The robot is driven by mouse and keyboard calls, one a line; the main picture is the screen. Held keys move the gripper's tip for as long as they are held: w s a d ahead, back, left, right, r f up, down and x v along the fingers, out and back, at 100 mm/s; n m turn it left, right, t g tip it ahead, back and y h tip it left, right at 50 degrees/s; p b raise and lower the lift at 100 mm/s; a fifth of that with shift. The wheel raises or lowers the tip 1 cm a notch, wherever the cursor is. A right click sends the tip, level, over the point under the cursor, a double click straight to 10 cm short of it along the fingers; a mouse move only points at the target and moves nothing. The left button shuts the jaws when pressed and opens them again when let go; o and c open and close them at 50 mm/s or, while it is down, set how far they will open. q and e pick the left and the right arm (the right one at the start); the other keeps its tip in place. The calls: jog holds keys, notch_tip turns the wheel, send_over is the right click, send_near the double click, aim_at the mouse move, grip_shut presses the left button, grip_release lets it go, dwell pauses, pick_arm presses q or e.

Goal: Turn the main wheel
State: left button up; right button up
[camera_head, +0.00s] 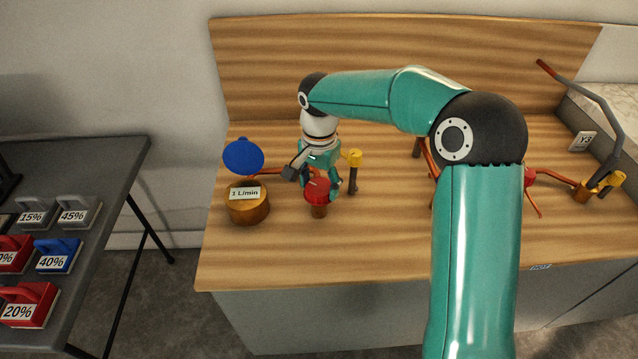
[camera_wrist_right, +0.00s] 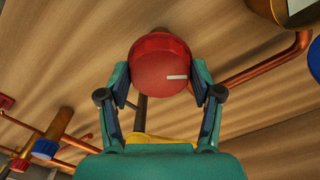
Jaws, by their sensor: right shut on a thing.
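The main wheel looks to be the red round knob (camera_head: 317,191) with a pale mark, on a brass stem above the wooden bench. In the right wrist view the red knob (camera_wrist_right: 162,66) sits between the two fingers, its pale mark to the right of centre. My right gripper (camera_head: 322,183) reaches down from above and is shut on the knob; it also shows in the right wrist view (camera_wrist_right: 160,78), one finger on each side. My left gripper is not in view.
A brass cylinder (camera_head: 247,209) labelled "1 L/min" and a blue disc (camera_head: 243,156) stand left of the knob. A yellow-topped valve (camera_head: 353,158) is close on its right. A dark table (camera_head: 128,160) with labelled blocks is at the left. The bench front is clear.

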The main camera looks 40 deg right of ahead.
aim_at(319, 186)
jog(key=shift+w+r, duration=0.1)
jog(key=o, duration=1.1)
jog(key=shift+o, duration=0.2)
notch_tip(319, 186, up, 12)
